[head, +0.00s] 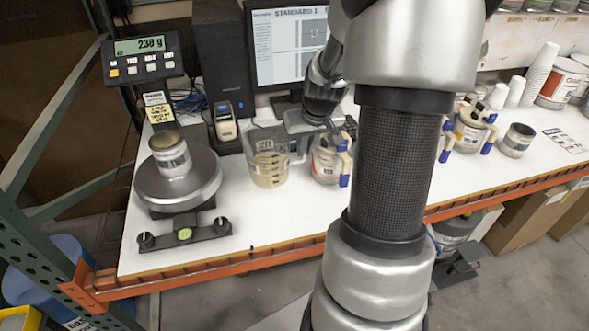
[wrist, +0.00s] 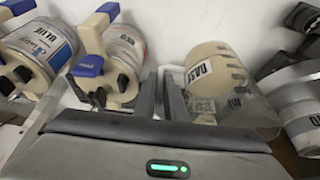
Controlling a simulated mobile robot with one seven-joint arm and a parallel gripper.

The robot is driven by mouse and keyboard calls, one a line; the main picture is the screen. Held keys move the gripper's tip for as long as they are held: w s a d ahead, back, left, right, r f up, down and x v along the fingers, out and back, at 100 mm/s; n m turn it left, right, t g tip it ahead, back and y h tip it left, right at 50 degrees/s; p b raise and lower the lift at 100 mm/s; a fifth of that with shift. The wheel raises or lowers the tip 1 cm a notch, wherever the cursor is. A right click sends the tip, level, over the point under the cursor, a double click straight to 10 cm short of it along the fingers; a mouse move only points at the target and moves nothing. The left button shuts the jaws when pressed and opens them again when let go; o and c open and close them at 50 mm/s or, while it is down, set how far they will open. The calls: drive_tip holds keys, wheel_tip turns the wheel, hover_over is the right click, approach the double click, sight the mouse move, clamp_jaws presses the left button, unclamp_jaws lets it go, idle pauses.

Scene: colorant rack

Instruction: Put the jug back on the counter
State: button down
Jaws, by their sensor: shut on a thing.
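The clear jug (head: 268,168) holds a cream liquid and stands upright at the counter (head: 240,222), just right of the scale. I cannot tell whether its bottom touches the counter. In the wrist view the jug (wrist: 232,98) lies just right of my fingers, with a label reading BASE. My gripper (head: 328,128) is at the jug's right side, shut on its handle, which is mostly hidden between the fingers. The fingers also show in the wrist view (wrist: 162,95).
A scale (head: 180,190) with a small can (head: 171,157) on it stands at left; its display (head: 140,46) reads 230 g. A colorant can with a yellow and blue clamp (head: 328,160) stands close right of the jug. The monitor (head: 288,45) is behind.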

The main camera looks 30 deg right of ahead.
drive_tip(key=shift+w+f, duration=0.1)
drive_tip(key=shift+f, duration=2.65)
drive_tip(key=shift+f, duration=0.15)
drive_tip(key=c, duration=1.8)
unclamp_jaws()
drive_tip(key=v, duration=1.2)
